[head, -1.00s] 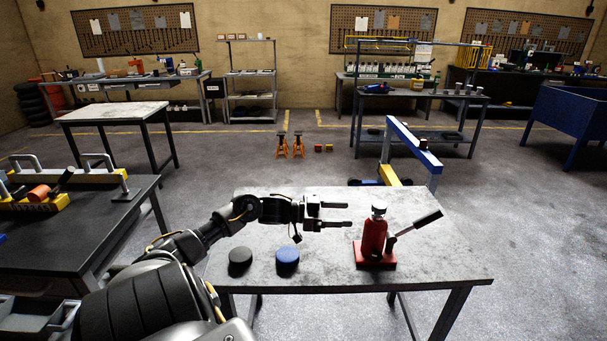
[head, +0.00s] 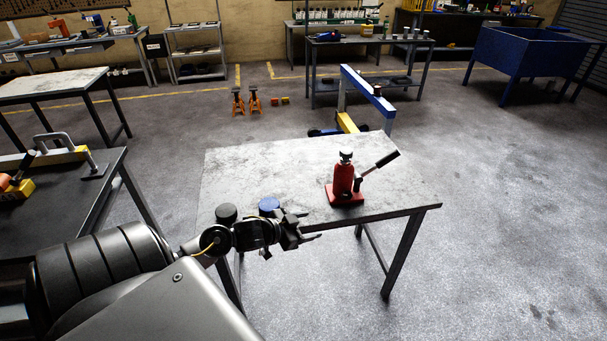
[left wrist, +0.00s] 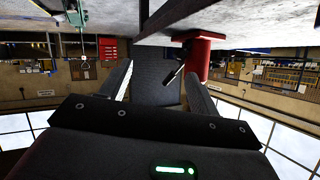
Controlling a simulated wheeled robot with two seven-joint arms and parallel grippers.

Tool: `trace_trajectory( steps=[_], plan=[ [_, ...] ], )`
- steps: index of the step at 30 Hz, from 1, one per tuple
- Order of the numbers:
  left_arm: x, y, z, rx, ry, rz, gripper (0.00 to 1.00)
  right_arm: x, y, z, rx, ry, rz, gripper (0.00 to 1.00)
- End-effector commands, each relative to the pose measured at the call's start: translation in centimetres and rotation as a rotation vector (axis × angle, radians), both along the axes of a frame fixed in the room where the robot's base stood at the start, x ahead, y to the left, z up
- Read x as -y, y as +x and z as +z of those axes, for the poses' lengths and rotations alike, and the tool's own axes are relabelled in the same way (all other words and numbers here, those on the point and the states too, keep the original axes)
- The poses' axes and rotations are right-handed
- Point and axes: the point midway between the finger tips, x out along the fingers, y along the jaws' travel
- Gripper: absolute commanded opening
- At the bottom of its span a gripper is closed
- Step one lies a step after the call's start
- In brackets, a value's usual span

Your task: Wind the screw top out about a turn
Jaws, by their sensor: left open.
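The red bottle jack (head: 343,181) stands upright on the near grey-topped table (head: 250,165). Its screw top (head: 346,156) is a small grey and dark cap on the red body. The dark pump handle (head: 380,163) slants up to the right. My left gripper (head: 311,226) is open and empty, near the table's front edge, left of and nearer than the jack, apart from it. In the left wrist view, turned upside down, the jack (left wrist: 197,58) shows beyond the fingers. Its top is hidden there behind a finger. My right gripper is not in view.
A black puck (head: 227,212) and a blue puck (head: 269,204) lie on the table, close to my left wrist. A blue and yellow crane (head: 367,92) stands behind the table. A dark bench (head: 75,200) is at left. The floor at right is clear.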

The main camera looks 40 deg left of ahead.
Motion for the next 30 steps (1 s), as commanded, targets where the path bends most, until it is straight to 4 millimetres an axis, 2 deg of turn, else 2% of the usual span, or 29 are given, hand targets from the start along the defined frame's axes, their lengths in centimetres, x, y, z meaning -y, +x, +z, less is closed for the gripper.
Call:
trace_trajectory(
  steps=[3, 9, 30],
  plan=[
    [0.9, -0.9, -1.0, -0.032, 0.014, 0.027, 0.62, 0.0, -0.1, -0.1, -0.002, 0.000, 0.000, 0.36],
    [1.6, -1.7, -1.9, -0.064, 0.031, 0.049, 0.62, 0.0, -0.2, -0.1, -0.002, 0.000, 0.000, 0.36],
    [1.8, -1.7, -2.0, -0.065, 0.046, 0.043, 0.62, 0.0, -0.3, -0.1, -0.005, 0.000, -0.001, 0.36]
  ],
)
